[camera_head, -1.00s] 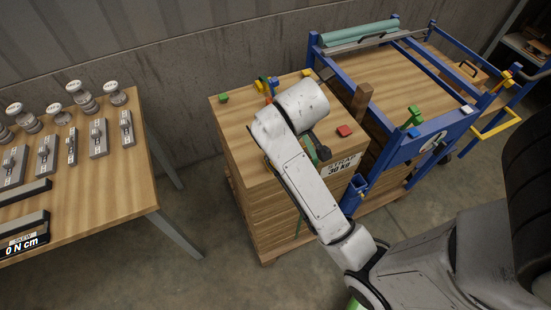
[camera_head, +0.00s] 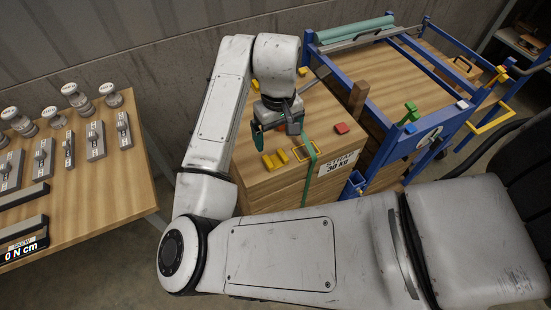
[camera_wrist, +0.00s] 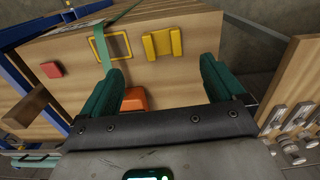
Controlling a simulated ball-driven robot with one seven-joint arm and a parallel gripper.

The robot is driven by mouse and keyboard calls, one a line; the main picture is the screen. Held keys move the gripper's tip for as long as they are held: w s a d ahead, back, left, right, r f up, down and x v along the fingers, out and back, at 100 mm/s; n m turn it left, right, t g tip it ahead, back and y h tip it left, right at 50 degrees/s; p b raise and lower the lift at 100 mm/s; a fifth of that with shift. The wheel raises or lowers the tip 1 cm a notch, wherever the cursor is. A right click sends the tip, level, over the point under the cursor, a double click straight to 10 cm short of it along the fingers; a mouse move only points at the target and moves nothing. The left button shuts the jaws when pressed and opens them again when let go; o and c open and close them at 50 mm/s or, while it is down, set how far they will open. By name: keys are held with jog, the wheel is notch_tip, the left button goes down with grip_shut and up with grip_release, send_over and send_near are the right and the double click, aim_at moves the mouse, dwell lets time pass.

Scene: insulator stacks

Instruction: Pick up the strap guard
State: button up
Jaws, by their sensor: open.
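A yellow grooved piece (camera_head: 274,160), which looks like the strap guard, lies on top of the wooden stack (camera_head: 248,167). It also shows in the wrist view (camera_wrist: 162,43), beyond and roughly between my fingertips. My gripper (camera_head: 277,130) is above the stack, fingers pointing down, open with nothing held between them. The wrist view shows its two teal fingers (camera_wrist: 162,76) spread apart. An orange piece (camera_wrist: 134,98) lies on the stack, seen between the fingers and partly hidden by the gripper body.
A green strap (camera_head: 309,155) runs over the stack's edge through a yellow frame (camera_head: 305,151). A red block (camera_head: 341,128) and a brown wooden post (camera_head: 359,98) stand to the right. A blue cart (camera_head: 405,150) borders the stack; a table (camera_head: 100,188) with weights is left.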

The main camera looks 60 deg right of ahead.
send_over(276, 161)
jog(key=f, duration=0.4)
jog(key=shift+s, duration=0.2)
jog(key=shift+w+f+p, duration=0.15)
jog(key=shift+f+p, duration=0.25)
jog(key=shift+f, duration=0.95)
jog(key=shift+w+f+p, duration=0.1)
jog(key=shift+f+p, duration=0.3)
jog(key=shift+f, duration=0.95)
jog(key=shift+c, duration=0.4)
jog(key=c, duration=1)
